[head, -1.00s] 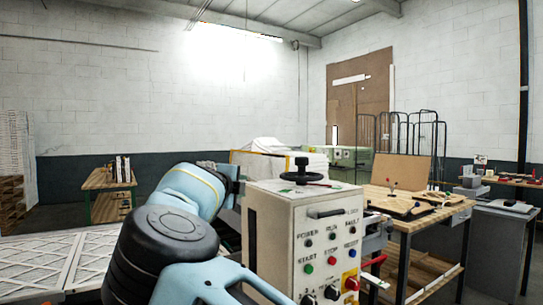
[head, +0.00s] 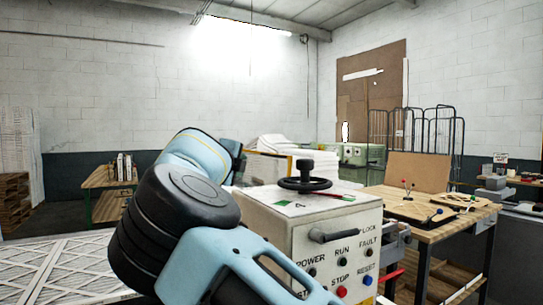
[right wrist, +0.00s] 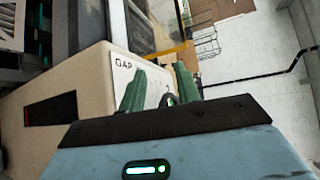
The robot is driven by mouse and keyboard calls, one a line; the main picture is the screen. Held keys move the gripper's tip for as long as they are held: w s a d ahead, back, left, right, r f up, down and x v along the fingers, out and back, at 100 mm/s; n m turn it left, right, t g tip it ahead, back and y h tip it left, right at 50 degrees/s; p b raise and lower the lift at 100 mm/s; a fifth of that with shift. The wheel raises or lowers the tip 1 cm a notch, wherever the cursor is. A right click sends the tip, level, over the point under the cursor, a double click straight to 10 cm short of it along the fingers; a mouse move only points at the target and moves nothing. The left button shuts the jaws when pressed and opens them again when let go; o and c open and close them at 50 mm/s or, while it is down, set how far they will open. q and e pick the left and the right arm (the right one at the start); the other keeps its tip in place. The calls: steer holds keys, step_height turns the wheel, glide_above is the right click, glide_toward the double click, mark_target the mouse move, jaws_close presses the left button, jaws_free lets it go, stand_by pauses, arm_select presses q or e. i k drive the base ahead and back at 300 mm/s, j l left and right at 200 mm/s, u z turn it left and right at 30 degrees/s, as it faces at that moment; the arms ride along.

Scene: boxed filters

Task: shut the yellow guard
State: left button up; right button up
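A thin yellow edge, which looks like part of the yellow guard (right wrist: 166,51), shows in the right wrist view above my right gripper (right wrist: 161,87). Its two green fingers stand apart with nothing held between them. They are in front of a cream machine housing (right wrist: 85,88) with a "GAP" label, and I cannot tell if they touch it. In the head view a yellow edge lies behind the control box, partly hidden, and I cannot tell how far the guard stands open. My blue and black arm crosses the lower middle and its gripper is hidden. My left gripper is not in view.
The cream control box (head: 330,235) with buttons and a black handwheel (head: 305,178) stands close in front. A wooden workbench (head: 440,225) with tools is to its right. Pale framed filters (head: 60,270) lie at lower left. A small wooden table (head: 108,180) stands behind them.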

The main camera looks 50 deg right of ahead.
mark_target(290, 164)
steer(key=i+l, duration=0.15)
steer(key=l, duration=0.25)
steer(key=i+l, duration=0.1)
steer(key=l, duration=0.3)
steer(key=i+l, duration=0.15)
steer(key=l, duration=0.2)
steer(key=i+l, duration=0.15)
steer(key=l+z, duration=0.05)
